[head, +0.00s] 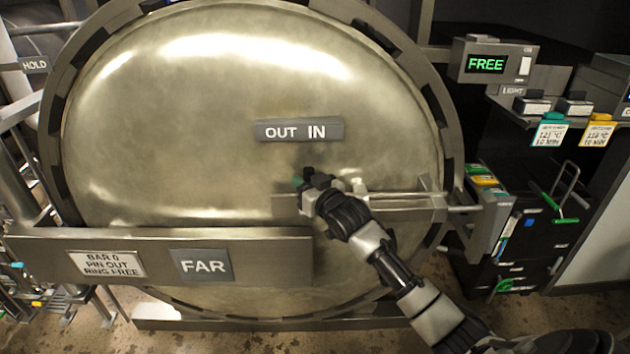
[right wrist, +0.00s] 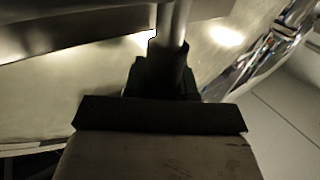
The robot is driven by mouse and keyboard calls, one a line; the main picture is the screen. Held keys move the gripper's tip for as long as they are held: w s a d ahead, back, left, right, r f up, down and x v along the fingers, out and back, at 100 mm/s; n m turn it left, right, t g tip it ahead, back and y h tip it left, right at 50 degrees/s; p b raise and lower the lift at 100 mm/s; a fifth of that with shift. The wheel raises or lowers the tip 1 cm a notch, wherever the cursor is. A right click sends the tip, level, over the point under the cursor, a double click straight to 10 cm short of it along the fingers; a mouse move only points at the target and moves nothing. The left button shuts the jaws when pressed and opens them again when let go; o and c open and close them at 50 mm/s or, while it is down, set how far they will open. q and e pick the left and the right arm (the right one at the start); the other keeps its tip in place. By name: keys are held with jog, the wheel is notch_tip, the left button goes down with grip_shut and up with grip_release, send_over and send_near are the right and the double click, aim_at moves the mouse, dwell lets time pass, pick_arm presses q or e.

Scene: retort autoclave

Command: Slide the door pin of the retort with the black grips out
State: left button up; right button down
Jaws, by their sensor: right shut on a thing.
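The retort's round metal door (head: 240,95) fills the middle of the head view, with an "OUT IN" plate (head: 300,130) on it. The door pin (head: 400,202) is a grey bar lying level across the door's right half, passing through a bracket towards the rim. My right gripper (head: 312,187) is at the pin's left end, reaching up from the lower right. In the right wrist view, my gripper (right wrist: 163,80) is shut around a dark grip (right wrist: 172,62) on a grey rod (right wrist: 174,20). My gripper hides most of this grip in the head view. My left gripper is not in view.
A grey beam (head: 40,250) crosses low in front of the door at left, carrying a "BAR 0 PIN OUT RING FREE" sign (head: 107,264) and a "FAR" plate (head: 201,265). A display reading "FREE" (head: 486,65) and a dark rack with coloured cards stand at right.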

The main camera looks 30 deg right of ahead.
jog(key=w+a, duration=0.3)
jog(key=a, duration=0.2)
jog(key=shift+a, duration=0.25)
jog(key=shift+w, duration=0.1)
jog(key=c, duration=1.2)
grip_release()
jog(key=shift+c, duration=0.2)
jog(key=o, duration=0.3)
jog(key=shift+w+a, duration=0.2)
jog(key=shift+a, duration=0.05)
jog(key=shift+o, duration=0.2)
jog(key=s+b, duration=0.2)
jog(key=s, duration=0.9)
jog(key=shift+d, duration=0.25)
jog(key=shift+w+f, duration=0.1)
